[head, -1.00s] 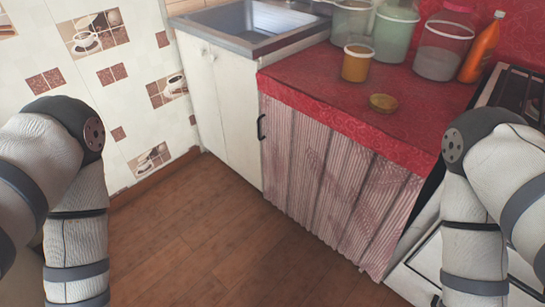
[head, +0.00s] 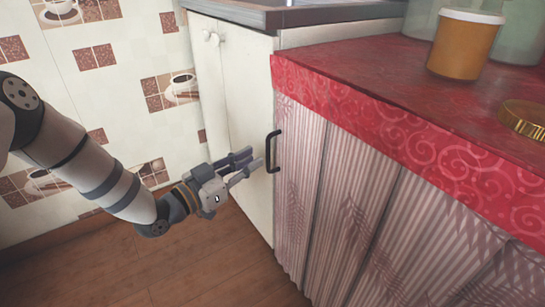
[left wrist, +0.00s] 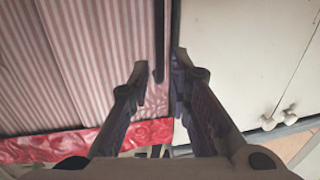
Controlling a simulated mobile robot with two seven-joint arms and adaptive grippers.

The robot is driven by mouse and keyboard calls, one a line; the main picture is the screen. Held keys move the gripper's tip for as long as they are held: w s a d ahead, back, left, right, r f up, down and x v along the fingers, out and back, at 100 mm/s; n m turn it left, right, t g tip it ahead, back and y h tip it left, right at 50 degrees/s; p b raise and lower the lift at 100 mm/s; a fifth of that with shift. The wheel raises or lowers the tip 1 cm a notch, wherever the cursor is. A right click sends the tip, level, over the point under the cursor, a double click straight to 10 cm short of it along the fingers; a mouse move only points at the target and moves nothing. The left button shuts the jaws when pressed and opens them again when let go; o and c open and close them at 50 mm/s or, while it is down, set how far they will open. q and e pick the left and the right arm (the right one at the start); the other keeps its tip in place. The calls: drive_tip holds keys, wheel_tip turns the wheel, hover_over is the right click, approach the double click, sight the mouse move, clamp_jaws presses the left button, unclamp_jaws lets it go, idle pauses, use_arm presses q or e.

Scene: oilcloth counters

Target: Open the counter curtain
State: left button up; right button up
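The counter curtain (head: 345,200) is pink-and-white striped cloth. It hangs closed below the red oilcloth counter edge, and it also shows in the left wrist view (left wrist: 90,60). A black bracket-shaped handle (head: 269,150) is at the curtain's left edge, beside the white cabinet. My left gripper (head: 254,163) points at the handle, with its fingertips just left of it. In the left wrist view the two fingers (left wrist: 160,78) are spread apart, with the dark handle bar (left wrist: 159,55) ahead between them. Whether they touch it I cannot tell. My right gripper is out of view.
The white cabinet (head: 245,120) with a sink top stands left of the curtain. An orange jar (head: 465,45) and a gold lid (head: 524,118) are on the red counter (head: 400,75). Tiled wall (head: 110,100) is at the left. Brown floor (head: 200,265) in front is clear.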

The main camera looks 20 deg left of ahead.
sight(268, 168)
use_arm(q)
drive_tip(key=b+x, duration=0.1)
drive_tip(key=x, duration=0.5)
drive_tip(key=shift+w+f+b, duration=0.15)
drive_tip(key=shift+b, duration=0.2)
drive_tip(key=shift+d, duration=0.1)
clamp_jaws()
